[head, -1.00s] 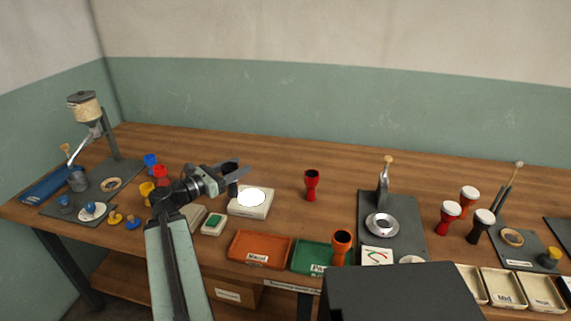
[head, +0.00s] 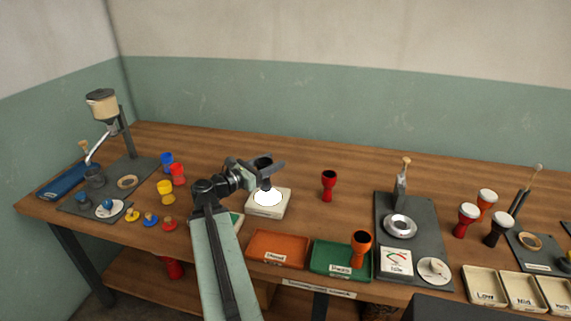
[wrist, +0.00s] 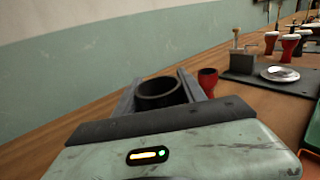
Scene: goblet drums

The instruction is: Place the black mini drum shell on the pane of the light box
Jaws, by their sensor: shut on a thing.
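My gripper (head: 268,171) is shut on the black mini drum shell (head: 264,161). In the head view the shell is upright, with its foot over the glowing white pane (head: 268,198) of the light box (head: 262,211). I cannot tell whether the foot touches the pane or hangs just above it. In the wrist view the shell's open dark rim (wrist: 160,88) shows between the two fingers. The light box is hidden in the wrist view.
A red shell (head: 329,184) stands right of the light box. An orange tray (head: 278,249) and a green tray (head: 330,260) lie in front, with an orange shell (head: 361,247) at the green one. Yellow, red and blue parts stand to the left. The bench behind the box is clear.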

